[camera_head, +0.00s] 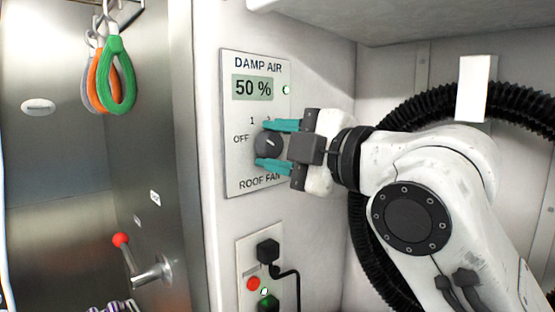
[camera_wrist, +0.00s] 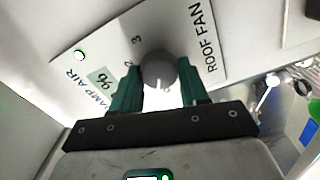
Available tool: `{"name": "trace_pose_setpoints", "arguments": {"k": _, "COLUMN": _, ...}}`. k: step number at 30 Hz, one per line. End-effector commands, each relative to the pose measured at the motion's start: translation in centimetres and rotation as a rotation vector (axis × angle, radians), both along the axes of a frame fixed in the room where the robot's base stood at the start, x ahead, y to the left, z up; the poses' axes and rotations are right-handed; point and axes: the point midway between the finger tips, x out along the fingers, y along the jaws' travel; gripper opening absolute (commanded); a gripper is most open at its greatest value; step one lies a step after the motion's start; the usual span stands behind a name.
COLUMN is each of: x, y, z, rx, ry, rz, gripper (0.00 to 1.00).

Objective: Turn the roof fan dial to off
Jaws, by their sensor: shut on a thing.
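The roof fan dial (camera_head: 268,143) is a dark round knob on a pale wall panel (camera_head: 236,180) marked DAMP AIR, 50 % and ROOF FAN. OFF and 1 are printed beside the dial at its left and upper left. My gripper (camera_head: 270,144) has teal fingers, one above and one below the dial, shut on it. In the wrist view the dial (camera_wrist: 158,70) sits between the fingertips, with 2 and 3 visible beside it. A short light mark shows on the dial face in the head view; its exact setting is hard to tell. The fingers hide some of the printed numbers.
Below the panel is a socket plate with a black plug (camera_head: 268,252) and a red button (camera_head: 253,284). A red-knobbed lever (camera_head: 121,240) and hanging loops (camera_head: 116,75) are at left. A black ribbed hose (camera_head: 420,105) runs behind my arm.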

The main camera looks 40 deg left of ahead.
Motion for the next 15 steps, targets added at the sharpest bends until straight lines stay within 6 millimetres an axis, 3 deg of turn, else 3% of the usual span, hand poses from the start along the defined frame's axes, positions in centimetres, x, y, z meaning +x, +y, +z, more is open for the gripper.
{"name": "trace_pose_setpoints", "arguments": {"k": 15, "x": -0.05, "y": 0.03, "z": -0.29, "rx": -0.023, "ry": -0.261, "rz": 0.002, "gripper": 0.14}}
